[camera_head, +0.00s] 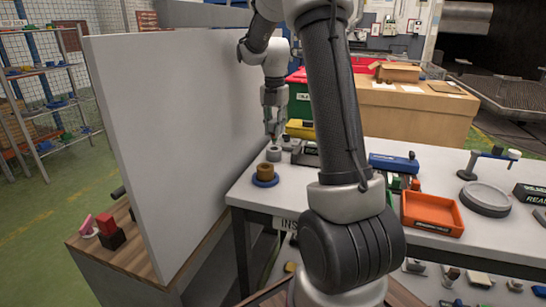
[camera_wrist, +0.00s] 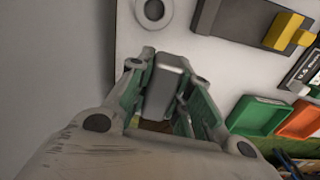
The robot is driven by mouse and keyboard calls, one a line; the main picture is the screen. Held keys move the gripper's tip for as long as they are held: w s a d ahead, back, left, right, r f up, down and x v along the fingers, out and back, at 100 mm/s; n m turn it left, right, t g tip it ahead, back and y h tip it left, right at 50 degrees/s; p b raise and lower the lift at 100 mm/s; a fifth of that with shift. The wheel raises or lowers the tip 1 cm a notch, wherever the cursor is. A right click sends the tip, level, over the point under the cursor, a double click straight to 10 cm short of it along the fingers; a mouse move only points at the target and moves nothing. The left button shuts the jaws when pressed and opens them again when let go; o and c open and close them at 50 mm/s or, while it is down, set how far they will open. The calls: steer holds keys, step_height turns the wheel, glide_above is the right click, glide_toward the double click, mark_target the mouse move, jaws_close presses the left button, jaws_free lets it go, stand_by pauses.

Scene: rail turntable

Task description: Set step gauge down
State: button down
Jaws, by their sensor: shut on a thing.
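In the wrist view, my gripper (camera_wrist: 160,92) is shut on a grey block (camera_wrist: 168,82), which I take to be the step gauge. Its long grey face shows between the green-lined fingers, and its far end is hidden. In the head view, my gripper (camera_head: 272,127) points down over the back left of the white table (camera_head: 335,190). The held block is too small to make out clearly there. I cannot tell whether it touches the tabletop.
A tall white panel (camera_head: 165,130) stands left of my gripper. A grey round piece (camera_head: 273,153) and a brown cylinder on a blue base (camera_head: 265,180) stand at the left table edge. A dark case (camera_wrist: 238,28), green tray (camera_wrist: 258,115) and orange tray (camera_head: 433,225) lie right.

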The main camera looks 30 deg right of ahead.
mark_target(274, 142)
steer(key=w+d+r, duration=0.2)
steer(key=w+d, duration=0.1)
steer(key=w, duration=0.3)
steer(key=shift+n, duration=0.5)
steer(key=f, duration=1)
steer(key=shift+s+d+f, duration=0.1)
steer(key=shift+s+d, duration=0.1)
steer(key=shift+s, duration=0.15)
steer(key=shift+f, duration=0.1)
steer(key=c, duration=1.3)
jaws_free()
